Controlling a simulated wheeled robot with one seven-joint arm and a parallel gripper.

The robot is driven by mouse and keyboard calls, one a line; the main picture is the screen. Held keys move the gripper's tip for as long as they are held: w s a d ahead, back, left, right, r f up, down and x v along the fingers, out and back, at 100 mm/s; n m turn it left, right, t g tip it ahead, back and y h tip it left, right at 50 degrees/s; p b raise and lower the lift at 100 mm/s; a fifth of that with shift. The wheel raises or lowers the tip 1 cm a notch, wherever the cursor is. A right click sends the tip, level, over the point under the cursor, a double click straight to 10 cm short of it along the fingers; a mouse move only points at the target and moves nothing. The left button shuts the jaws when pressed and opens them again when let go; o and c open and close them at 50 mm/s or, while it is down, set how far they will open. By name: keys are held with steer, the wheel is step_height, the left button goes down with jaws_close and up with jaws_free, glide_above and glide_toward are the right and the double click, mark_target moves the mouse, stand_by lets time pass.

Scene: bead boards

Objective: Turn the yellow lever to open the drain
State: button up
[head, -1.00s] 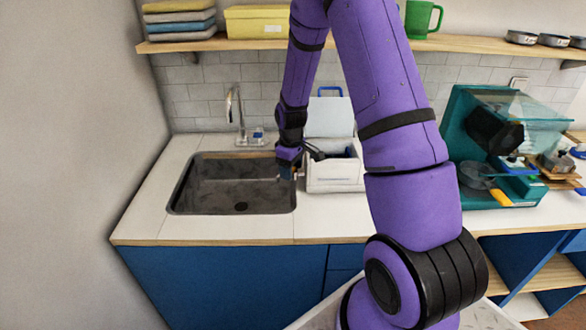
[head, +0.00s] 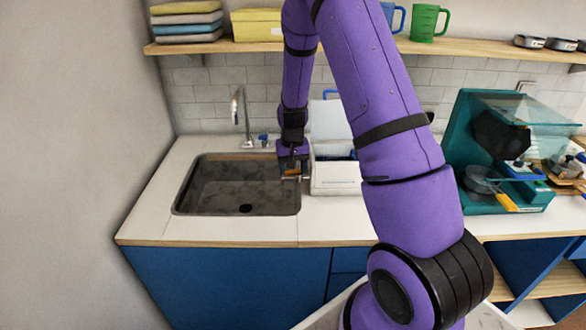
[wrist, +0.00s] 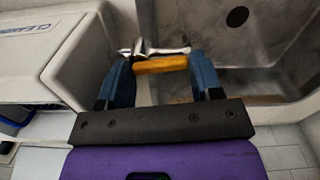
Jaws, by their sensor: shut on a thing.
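The yellow lever (wrist: 160,64) lies between the blue fingers of my gripper (wrist: 163,80) in the wrist view, with a chrome fitting just beyond it. My gripper is shut on the lever. In the head view my gripper (head: 292,172) is at the right rim of the sink, and a bit of the yellow lever (head: 291,176) shows by the fingers. The dark grey sink (head: 215,195) has a round dark drain hole (head: 246,208) in its floor, also seen in the wrist view (wrist: 237,16). I cannot tell whether the drain is open.
A chrome faucet (head: 239,110) stands behind the sink. A white box (head: 335,178) with a raised lid is close to the right of my gripper. A teal machine (head: 460,130) stands farther right. A shelf (head: 480,47) runs above. The counter in front of the sink (head: 235,230) is clear.

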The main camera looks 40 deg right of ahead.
steer(key=shift+w+d+m, duration=0.1)
steer(key=shift+w+m, duration=0.05)
steer(key=shift+m, duration=0.65)
steer(key=o, duration=0.9)
steer(key=shift+r, duration=0.1)
step_height(320, 180, up, 11)
steer(key=shift+f, duration=0.15)
